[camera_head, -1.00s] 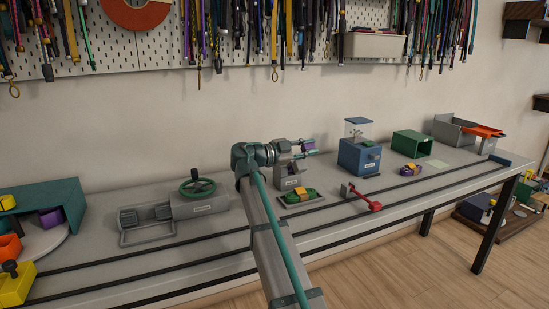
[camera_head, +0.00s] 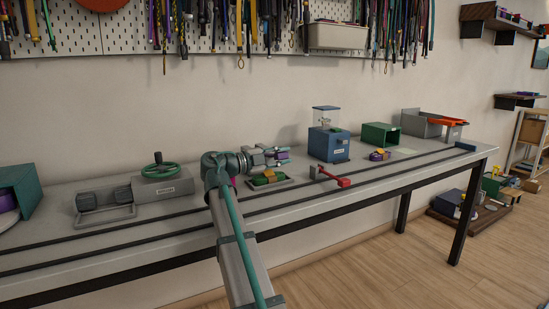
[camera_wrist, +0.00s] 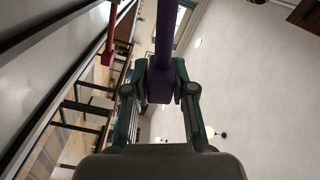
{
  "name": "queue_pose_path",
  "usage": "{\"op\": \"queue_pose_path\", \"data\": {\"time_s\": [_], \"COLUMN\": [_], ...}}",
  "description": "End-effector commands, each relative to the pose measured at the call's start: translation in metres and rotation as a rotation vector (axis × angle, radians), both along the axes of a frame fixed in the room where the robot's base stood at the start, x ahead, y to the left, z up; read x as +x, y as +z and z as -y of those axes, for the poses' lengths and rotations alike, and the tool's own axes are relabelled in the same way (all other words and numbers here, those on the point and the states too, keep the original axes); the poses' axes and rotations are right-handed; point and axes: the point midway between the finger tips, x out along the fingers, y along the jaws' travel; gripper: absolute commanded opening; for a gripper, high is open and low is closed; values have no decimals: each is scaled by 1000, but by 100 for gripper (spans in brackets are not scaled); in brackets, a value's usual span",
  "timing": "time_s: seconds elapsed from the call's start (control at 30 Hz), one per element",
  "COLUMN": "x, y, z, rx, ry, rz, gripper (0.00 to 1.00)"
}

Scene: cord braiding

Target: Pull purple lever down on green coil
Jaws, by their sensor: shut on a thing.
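The green coil (camera_head: 259,181) lies in a shallow grey tray on the bench in the head view, with a small yellow-orange piece on it. My gripper (camera_head: 284,156) is above and slightly right of this coil, pointing right. It is shut on a purple bar, which shows at the fingertips in the head view. In the wrist view the purple bar (camera_wrist: 163,60) sits between both dark green fingers and runs away upward. The bar looks like the purple lever, but its far end is out of view. I cannot tell whether it touches the coil.
A red-handled lever (camera_head: 335,178) lies on the bench right of the coil. A grey machine with a green wheel (camera_head: 160,170) is at left.

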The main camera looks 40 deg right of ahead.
Motion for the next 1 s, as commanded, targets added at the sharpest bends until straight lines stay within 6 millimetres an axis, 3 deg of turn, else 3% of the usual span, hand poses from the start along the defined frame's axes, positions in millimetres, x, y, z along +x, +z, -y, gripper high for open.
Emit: {"op": "queue_pose_path", "data": {"time_s": [0.4,0.43,0.57,1.0], "x": [0,0,0,1], "y": [-3,-3,-3,-2], "z": [1,1,1,-8], "rx": [5,5,4,2], "ry": [-1,-1,0,0], "rz": [-7,-7,-5,-4], "gripper": [0,29,48,48]}}
